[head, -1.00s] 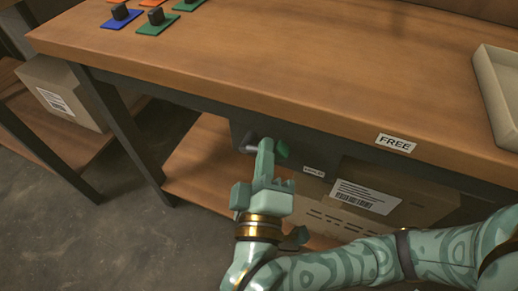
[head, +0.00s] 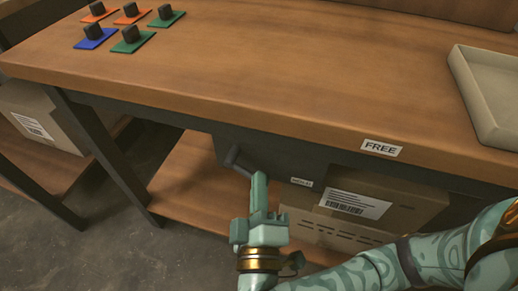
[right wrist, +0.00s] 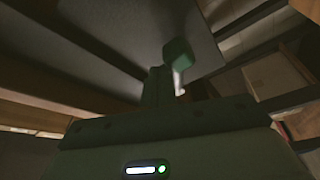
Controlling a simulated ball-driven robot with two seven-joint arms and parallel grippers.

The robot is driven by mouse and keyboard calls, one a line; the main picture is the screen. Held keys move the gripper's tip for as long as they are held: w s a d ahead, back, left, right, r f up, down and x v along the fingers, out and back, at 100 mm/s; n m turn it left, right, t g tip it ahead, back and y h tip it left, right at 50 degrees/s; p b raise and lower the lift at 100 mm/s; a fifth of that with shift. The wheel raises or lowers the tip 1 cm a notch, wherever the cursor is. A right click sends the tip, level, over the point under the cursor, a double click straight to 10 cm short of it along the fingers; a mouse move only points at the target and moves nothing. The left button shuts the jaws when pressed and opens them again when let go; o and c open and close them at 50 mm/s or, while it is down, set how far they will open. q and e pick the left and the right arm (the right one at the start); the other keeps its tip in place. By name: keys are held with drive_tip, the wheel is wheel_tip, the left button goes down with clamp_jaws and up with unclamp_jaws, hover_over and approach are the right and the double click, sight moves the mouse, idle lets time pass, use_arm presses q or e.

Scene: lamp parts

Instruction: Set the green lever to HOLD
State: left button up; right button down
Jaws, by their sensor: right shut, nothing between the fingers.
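The lever (head: 239,160) sticks out of a dark housing under the front edge of the workbench. In the head view its grey shaft slants down and to the right, and its green end is hidden behind my right gripper. The green knob (right wrist: 178,52) shows in the right wrist view, just beyond and beside the fingers. My right gripper (head: 260,178) is shut and empty, its fingers pointing up at the lever's end. I cannot tell whether they touch. A small label (head: 301,182) on the housing is too small to read. My left gripper is out of view.
A FREE sign (head: 382,148) is on the front edge of the workbench (head: 280,80). Several colored plates with dark knobs stand at the back left, and a pale tray (head: 490,105) at the right. A cardboard box (head: 375,205) sits on the shelf below, close to my right arm.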

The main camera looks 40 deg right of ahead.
drive_tip(key=shift+f, duration=0.4)
